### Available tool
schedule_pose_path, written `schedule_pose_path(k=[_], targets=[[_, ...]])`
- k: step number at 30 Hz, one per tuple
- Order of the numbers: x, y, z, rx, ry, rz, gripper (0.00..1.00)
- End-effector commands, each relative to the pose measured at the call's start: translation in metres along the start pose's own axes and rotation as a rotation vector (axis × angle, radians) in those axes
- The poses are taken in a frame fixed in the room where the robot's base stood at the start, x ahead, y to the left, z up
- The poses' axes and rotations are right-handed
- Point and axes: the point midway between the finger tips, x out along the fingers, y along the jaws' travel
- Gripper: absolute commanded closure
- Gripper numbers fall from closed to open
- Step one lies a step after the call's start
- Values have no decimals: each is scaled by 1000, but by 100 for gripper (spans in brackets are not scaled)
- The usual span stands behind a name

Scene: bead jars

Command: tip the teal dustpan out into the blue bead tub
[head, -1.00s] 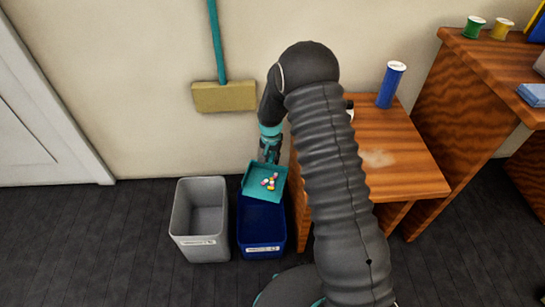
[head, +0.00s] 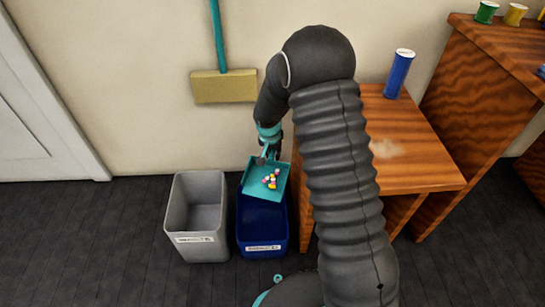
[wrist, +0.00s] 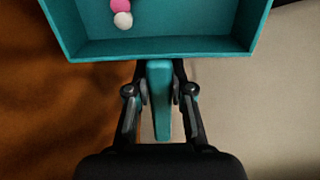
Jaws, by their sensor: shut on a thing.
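The teal dustpan (head: 258,183) is held over the back part of the blue bead tub (head: 262,222) and hides part of its opening. My gripper (head: 268,156) is shut on the dustpan's handle. In the wrist view both fingers (wrist: 159,97) close on the teal handle (wrist: 160,110), and the pan's rim (wrist: 165,50) shows with a pink and a white bead (wrist: 121,12). The blue tub stands on the floor with a white label on its front; its inside is mostly dark.
A grey bin (head: 197,215) stands just left of the blue tub. A wooden table (head: 405,150) with a blue cylinder (head: 399,74) is close on the right. A broom with a yellow head (head: 224,87) is against the wall. Dark floor (head: 90,235) is free at left.

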Motion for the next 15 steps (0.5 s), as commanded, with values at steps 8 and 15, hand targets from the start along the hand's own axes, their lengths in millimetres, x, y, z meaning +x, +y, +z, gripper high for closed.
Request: schedule_pose_path(k=[8,15], targets=[[2,0,2,1,35,-2,100],[1,0,5,0,66,-2,100]])
